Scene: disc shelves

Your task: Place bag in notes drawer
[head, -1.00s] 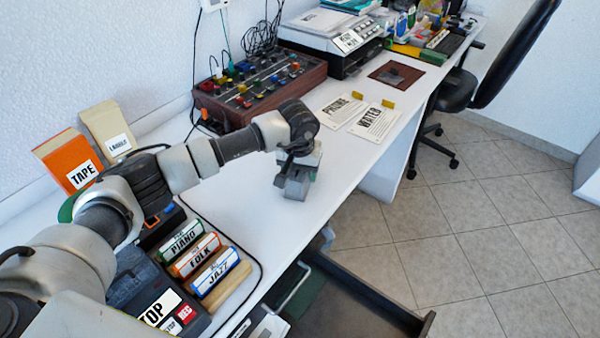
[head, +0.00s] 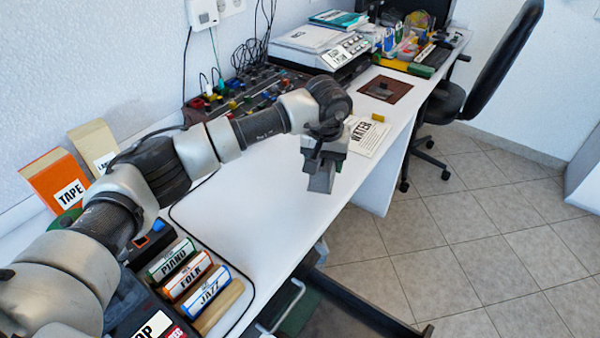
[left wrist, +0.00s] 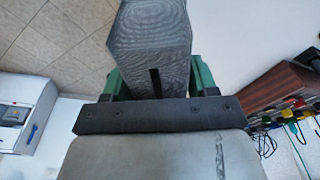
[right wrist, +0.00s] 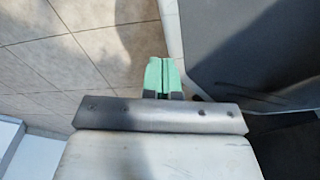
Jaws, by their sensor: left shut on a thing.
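My left gripper (head: 325,152) is shut on a grey, block-shaped bag (head: 321,178) and holds it over the right edge of the white desk. In the left wrist view the bag (left wrist: 152,38) sits between the green fingers (left wrist: 158,82) and shows a fine woven pattern and a dark slit. A dark open drawer (head: 372,303) juts out below the desk at the bottom; no label on it shows, so I cannot tell if it is the notes drawer. My right gripper shows only in the right wrist view (right wrist: 164,72), with its green fingers together and empty.
On the white desk (head: 240,205) stand labelled cases, among them JAZZ (head: 212,287), and an orange TAPE box (head: 58,180). A black chair (head: 500,75) stands right; tiled floor is open.

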